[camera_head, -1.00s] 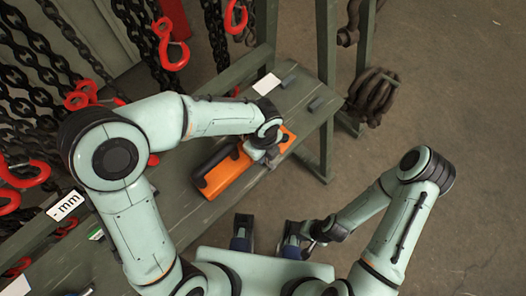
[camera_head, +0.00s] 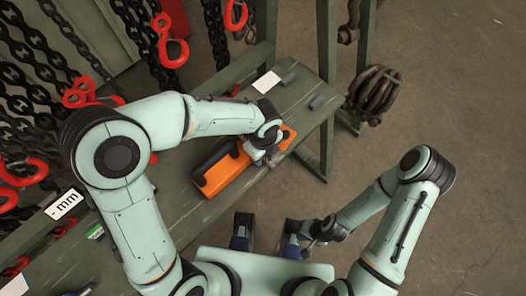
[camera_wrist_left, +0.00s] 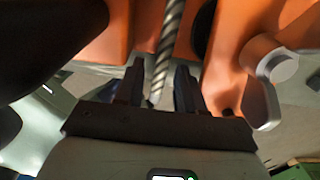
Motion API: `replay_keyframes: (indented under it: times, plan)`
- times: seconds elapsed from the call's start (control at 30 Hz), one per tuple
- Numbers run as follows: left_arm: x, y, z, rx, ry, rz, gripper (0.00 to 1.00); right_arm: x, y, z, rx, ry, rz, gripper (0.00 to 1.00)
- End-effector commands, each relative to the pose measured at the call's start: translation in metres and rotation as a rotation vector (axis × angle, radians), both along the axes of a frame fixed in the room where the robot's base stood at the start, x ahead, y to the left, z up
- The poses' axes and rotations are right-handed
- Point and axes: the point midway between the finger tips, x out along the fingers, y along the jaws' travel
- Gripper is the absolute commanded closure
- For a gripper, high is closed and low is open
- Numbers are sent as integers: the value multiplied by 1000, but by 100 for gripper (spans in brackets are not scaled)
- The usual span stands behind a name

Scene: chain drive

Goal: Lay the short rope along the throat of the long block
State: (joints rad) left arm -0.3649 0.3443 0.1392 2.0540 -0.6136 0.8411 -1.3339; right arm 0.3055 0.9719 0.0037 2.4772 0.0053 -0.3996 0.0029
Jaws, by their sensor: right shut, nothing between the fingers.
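The long block (camera_head: 222,172), orange with dark parts, lies on the green-grey bench in the head view. Its orange body (camera_wrist_left: 105,45) fills the top of the left wrist view. The short rope (camera_wrist_left: 170,38), grey and twisted, runs between orange walls there, its near end between my left fingers. My left gripper (camera_wrist_left: 158,78) is open, with a gap visible on each side of the rope. In the head view my left gripper (camera_head: 262,158) is over the block's right part and hides it. My right gripper (camera_head: 306,241) is shut and empty, off the bench near my body.
A white card (camera_head: 266,82) and small dark blocks (camera_head: 316,103) lie on the bench's far right end. Chains with red hooks (camera_head: 172,46) hang at the back left. A dark coiled bundle (camera_head: 374,96) hangs beyond the bench post. Open floor is to the right.

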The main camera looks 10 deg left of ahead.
Motion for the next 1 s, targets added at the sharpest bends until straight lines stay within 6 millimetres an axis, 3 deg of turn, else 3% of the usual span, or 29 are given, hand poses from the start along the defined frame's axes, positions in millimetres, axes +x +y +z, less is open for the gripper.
replay_keyframes:
  times: [0.17,0.6,0.8,1.0]
  plan:
    - [2,0,19,-2,-7,2,54,3,0,6,-1,-8,-2,100]
    - [1,0,113,-2,-5,0,54,-3,0,20,3,16,4,100]
    - [0,0,131,-1,-1,-1,54,-4,0,23,4,20,5,100]
    - [0,0,134,-1,-1,-1,54,-4,0,23,3,22,6,100]
